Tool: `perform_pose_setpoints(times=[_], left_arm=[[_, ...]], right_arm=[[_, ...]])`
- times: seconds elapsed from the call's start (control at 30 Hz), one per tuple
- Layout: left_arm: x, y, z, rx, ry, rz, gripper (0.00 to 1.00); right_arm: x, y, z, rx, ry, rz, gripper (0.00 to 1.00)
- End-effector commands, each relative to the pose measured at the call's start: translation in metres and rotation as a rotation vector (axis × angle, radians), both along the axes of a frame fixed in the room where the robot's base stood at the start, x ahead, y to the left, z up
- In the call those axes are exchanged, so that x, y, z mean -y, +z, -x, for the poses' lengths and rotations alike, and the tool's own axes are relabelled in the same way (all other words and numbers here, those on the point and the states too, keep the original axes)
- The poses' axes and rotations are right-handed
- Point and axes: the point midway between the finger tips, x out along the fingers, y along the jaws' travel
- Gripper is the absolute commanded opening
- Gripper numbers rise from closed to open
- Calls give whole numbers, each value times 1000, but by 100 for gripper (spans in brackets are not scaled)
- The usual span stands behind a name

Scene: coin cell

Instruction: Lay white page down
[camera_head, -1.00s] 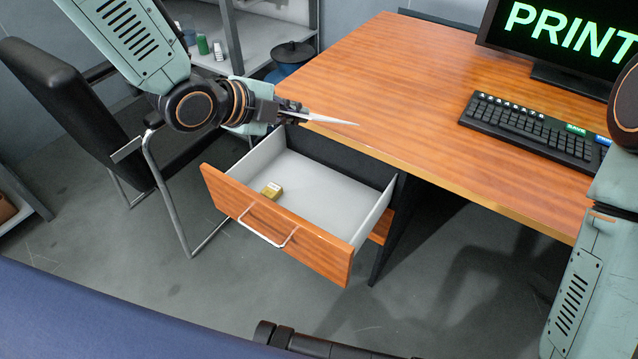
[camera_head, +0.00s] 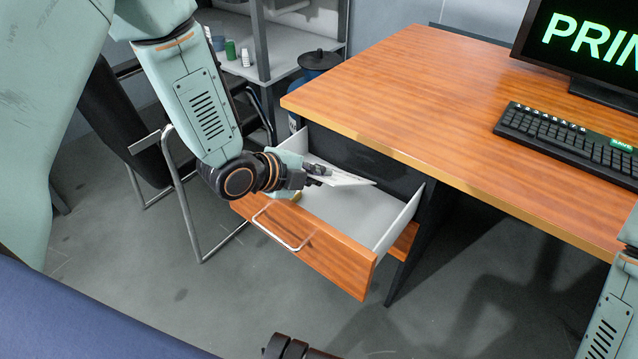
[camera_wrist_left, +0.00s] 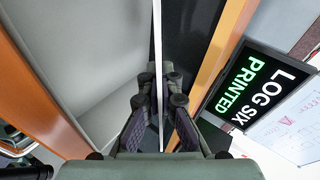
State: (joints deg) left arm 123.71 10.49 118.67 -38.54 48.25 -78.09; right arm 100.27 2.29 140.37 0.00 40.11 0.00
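The white page (camera_head: 345,178) is held by my left gripper (camera_head: 318,172) above the open drawer (camera_head: 312,250). The page shows as a thin, tilted sheet pointing right, toward the drawer's back corner. In the left wrist view the page (camera_wrist_left: 157,50) appears nearly edge-on, as a thin pale strip between the gripper's fingers (camera_wrist_left: 160,100). The drawer's pale floor (camera_head: 350,212) shows below the page. A small yellow box (camera_head: 297,197) in the drawer is mostly hidden behind my gripper.
The wooden desk (camera_head: 400,90) stands above the drawer, with a keyboard (camera_head: 560,135) and a monitor (camera_head: 590,45) on it. A chair (camera_head: 120,120) stands left of the drawer. A shelf (camera_head: 275,65) is behind. Drawer walls flank my gripper.

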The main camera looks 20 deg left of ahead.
Motion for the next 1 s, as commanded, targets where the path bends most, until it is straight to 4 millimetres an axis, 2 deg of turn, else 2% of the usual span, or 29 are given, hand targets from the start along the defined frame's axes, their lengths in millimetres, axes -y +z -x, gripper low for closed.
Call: perform_pose_setpoints(times=[0.03,0.1,0.37,0.9,1.0], left_arm=[[0,-12,1,-3,0,0,0],[0,-17,0,-1,0,0,0],[0,-15,0,0,0,0,0],[0,-31,3,-10,0,-1,0],[0,-32,4,-14,1,-1,9]], right_arm=[[0,-7,0,0,0,0,0],[0,-8,0,0,0,0,0],[0,-7,0,0,0,0,0],[0,-14,0,0,0,0,0],[0,-14,0,0,0,0,0]])
